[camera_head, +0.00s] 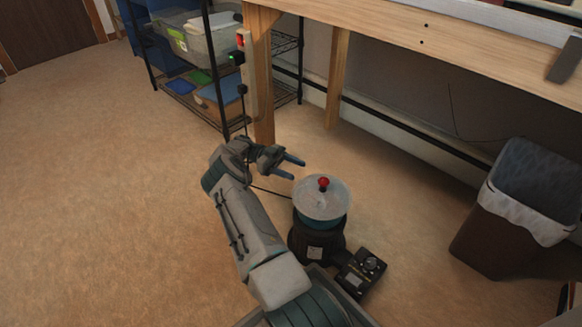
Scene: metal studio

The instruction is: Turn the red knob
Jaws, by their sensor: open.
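The disc sits on top of a dark rounded unit (316,243) on the floor, with a teal band under the disc. My gripper (297,169) is open and empty, with its two blue-grey fingers pointing right. In the picture it is up and left of the knob, with a gap between the fingertips and the knob. Its exact height relative to the knob cannot be told from this one view.
A black control box (360,274) with dials is beside the unit at lower right. A wooden workbench (430,38) spans the upper right; a wire shelf (188,98) with bins is behind. A lined trash bin (502,228) stands right. The floor (100,190) at left is clear.

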